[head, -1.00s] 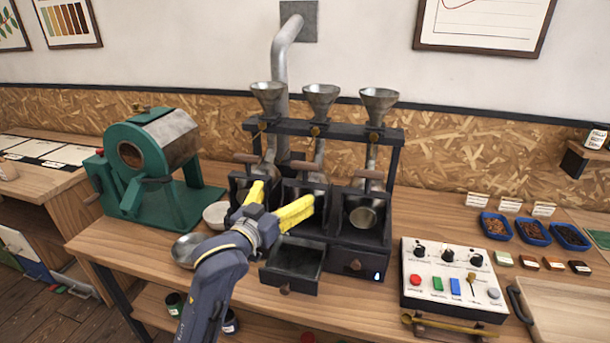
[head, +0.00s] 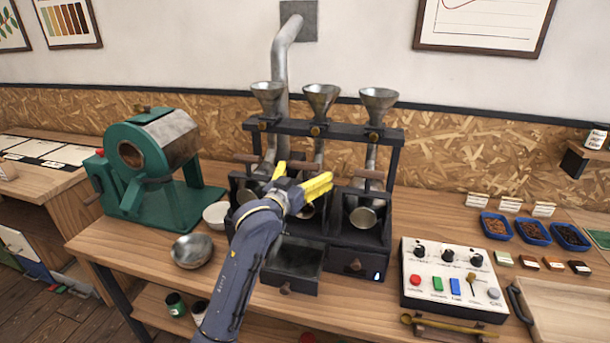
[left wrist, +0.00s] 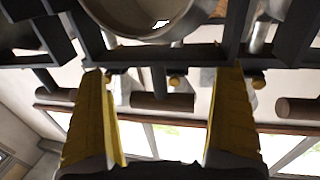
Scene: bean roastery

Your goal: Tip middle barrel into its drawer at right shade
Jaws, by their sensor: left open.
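The sample roaster (head: 330,140) has three barrels under funnels. The middle barrel (head: 306,211) is mostly hidden behind my left gripper (head: 306,174); its wooden handle (head: 304,165) shows above the fingers. The drawer (head: 293,258) below it is pulled out, and its visible inside looks empty. My left gripper is open and empty, with yellow fingers in front of the middle bay. In the left wrist view, a round metal barrel (left wrist: 140,20) is at the top, and a wooden handle (left wrist: 162,102) appears between the fingers; I cannot tell the depth. My right gripper is out of view.
The right barrel (head: 363,217) hangs over a shut drawer (head: 353,265). A control box (head: 452,275) stands right, near blue bean trays (head: 532,231) and small colour blocks (head: 528,262). A metal bowl (head: 192,251) and green roaster (head: 150,165) stand left.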

